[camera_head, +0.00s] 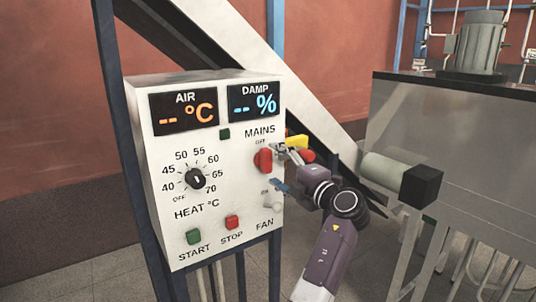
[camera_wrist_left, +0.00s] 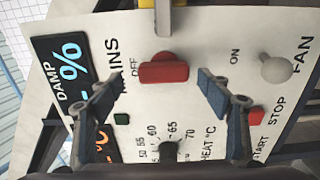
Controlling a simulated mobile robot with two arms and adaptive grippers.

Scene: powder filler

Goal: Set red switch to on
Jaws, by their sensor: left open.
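The red switch (camera_head: 263,161) sits under the MAINS label on the white control panel (camera_head: 158,238), with OFF printed above it. In the left wrist view the red switch (camera_wrist_left: 163,69) is a block lying along the line from the OFF label to the ON label. My left gripper (camera_head: 277,168) is at the panel's right side, in front of the switch. In the wrist view its two fingers (camera_wrist_left: 161,82) are spread wide, one on each side of the switch, with visible gaps and nothing held. Whether they are level with it in depth is unclear. My right gripper is not in view.
A yellow part (camera_head: 297,141) shows behind the gripper at the panel's right edge. The heat dial (camera_head: 195,179), green start button (camera_head: 193,237), red stop button (camera_head: 232,222) and pale fan switch (camera_head: 272,202) are nearby. A grey machine (camera_head: 440,130) stands to the right.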

